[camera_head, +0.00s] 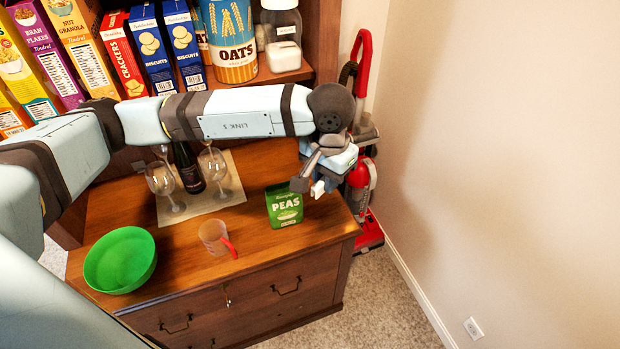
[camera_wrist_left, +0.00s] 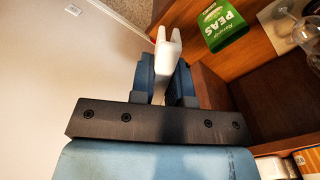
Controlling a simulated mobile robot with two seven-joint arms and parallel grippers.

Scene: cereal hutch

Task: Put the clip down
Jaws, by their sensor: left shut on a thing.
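A small white clip (camera_head: 317,189) is held in my left gripper (camera_head: 323,180). It appears near the right end of the wooden hutch counter (camera_head: 262,252), to the right of the green peas box (camera_head: 284,206). In the left wrist view the clip (camera_wrist_left: 167,48) sticks out beyond the blue fingers of the left gripper (camera_wrist_left: 165,78), which are shut on it. Its forked end points away from the gripper. I cannot tell its exact height over the counter. My right gripper is not in view.
A clear cup with a red handle (camera_head: 214,237) and a green bowl (camera_head: 120,260) stand on the counter. Wine glasses (camera_head: 160,179) and a dark bottle (camera_head: 188,168) stand behind on a mat. A red vacuum cleaner (camera_head: 362,190) stands beyond the right edge. Bare counter lies around the cup.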

